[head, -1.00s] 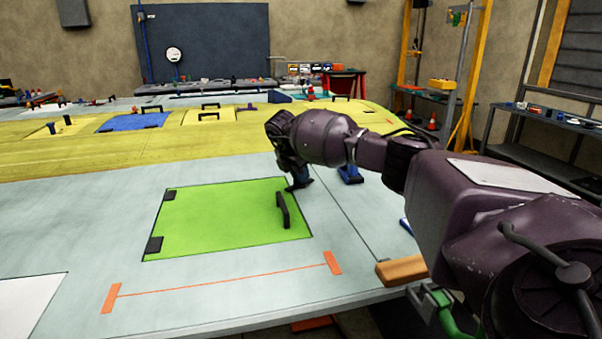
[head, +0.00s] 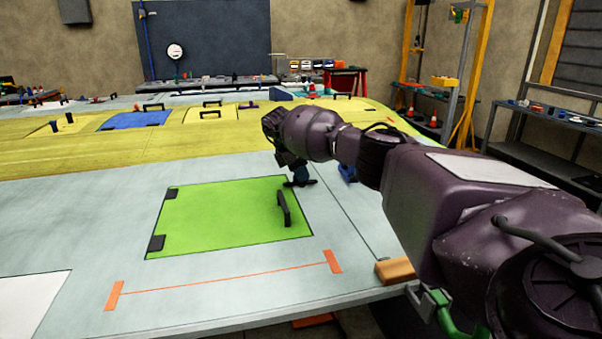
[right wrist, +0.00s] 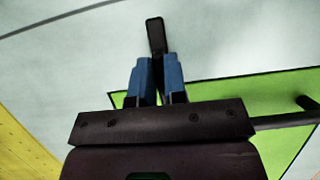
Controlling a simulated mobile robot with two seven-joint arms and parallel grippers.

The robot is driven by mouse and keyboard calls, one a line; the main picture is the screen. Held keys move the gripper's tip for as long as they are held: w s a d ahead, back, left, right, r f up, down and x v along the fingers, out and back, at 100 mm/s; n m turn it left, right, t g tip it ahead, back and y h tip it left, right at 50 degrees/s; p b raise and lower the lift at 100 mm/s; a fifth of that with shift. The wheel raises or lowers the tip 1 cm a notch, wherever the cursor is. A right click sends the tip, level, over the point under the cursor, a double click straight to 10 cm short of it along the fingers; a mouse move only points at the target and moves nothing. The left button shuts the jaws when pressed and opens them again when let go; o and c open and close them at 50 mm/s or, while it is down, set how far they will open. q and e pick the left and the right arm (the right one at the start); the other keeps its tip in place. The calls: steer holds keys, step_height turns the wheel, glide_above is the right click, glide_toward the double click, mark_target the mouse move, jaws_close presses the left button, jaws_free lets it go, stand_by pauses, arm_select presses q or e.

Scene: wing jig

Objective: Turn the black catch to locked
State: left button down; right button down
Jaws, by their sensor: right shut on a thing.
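The black catch (head: 309,182) sits at the far right corner of the green panel (head: 225,215). It is a dark bar lying roughly left to right in the head view. In the right wrist view the catch (right wrist: 155,36) sticks out beyond my fingertips. My right gripper (head: 301,174) points down at the catch; its blue fingers (right wrist: 158,75) are shut on the catch from both sides. The gripped part is mostly hidden between the fingers. I cannot read a locked or unlocked mark. My left gripper is not in view.
The green panel has a black handle (head: 283,208) near its right edge and two black hinges at left. A blue item (head: 348,173) lies just right of my gripper. An orange block (head: 395,271) sits at the front edge. The grey surface around the panel is mostly clear.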

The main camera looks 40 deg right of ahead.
steer(key=shift+r, duration=0.1)
steer(key=c, duration=1.2)
jaws_free()
steer(key=shift+o, duration=0.2)
steer(key=v, duration=1)
steer(key=shift+r, duration=0.4)
steer(key=shift+a, duration=0.1)
